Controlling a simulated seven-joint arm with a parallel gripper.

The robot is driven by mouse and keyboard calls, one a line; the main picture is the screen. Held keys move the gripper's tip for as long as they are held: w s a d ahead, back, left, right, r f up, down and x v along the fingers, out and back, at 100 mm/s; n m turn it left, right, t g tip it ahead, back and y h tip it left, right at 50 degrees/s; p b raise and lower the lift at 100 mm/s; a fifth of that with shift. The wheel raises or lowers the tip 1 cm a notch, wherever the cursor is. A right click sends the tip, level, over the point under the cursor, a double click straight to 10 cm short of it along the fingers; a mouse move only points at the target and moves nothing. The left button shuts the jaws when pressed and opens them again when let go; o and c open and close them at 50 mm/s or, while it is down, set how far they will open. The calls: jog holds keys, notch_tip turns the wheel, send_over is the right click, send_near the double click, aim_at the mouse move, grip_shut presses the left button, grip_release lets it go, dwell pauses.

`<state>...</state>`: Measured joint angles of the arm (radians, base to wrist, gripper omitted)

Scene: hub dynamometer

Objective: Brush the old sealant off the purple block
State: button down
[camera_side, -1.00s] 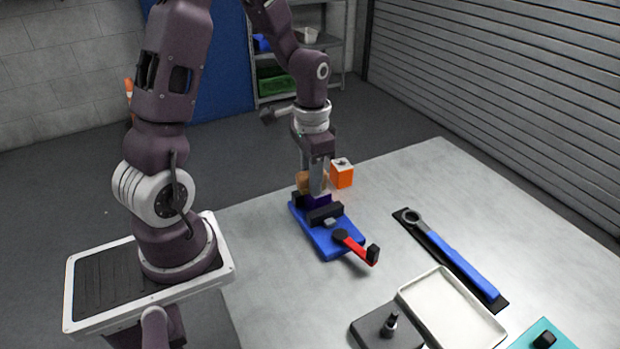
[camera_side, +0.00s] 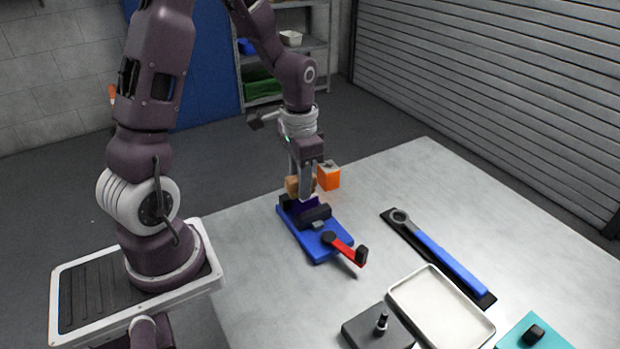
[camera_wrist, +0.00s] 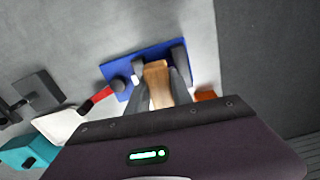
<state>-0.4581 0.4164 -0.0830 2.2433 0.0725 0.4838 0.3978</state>
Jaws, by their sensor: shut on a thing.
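The purple block (camera_side: 305,203) sits between the black jaws of a blue vise (camera_side: 318,252) on the bench in the side view. Only a small dark purple part shows, and I cannot make out sealant on it. My gripper (camera_side: 303,190) is shut on a tan, wooden-looking brush (camera_side: 292,187), just above the block. The wrist view shows the brush (camera_wrist: 157,80) between the two grey fingers (camera_wrist: 160,95), over the blue vise base (camera_wrist: 115,70). The brush's lower end is hidden, so I cannot tell whether it touches the block. The block is hidden in the wrist view.
An orange box (camera_side: 328,177) stands close behind my gripper. A blue-handled wrench (camera_side: 440,255), a pale tray (camera_side: 440,312), a grey plate with a peg (camera_side: 378,330) and a teal plate (camera_side: 515,335) lie farther right and forward.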

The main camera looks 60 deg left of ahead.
aim_at(314, 176)
jog(key=shift+s, duration=0.45)
jog(key=shift+s+f, duration=0.25)
jog(key=shift+s, duration=0.15)
jog(key=shift+w+r, duration=0.15)
jog(key=shift+r, duration=0.05)
jog(key=shift+w+r, duration=0.15)
jog(key=shift+w, duration=2.2)
jog(key=shift+w+f, duration=0.2)
jog(key=shift+w, duration=0.15)
jog(key=shift+w+r, duration=0.15)
jog(key=shift+r, duration=0.15)
notch_tip(314, 176, up, 8)
jog(key=shift+f, duration=0.2)
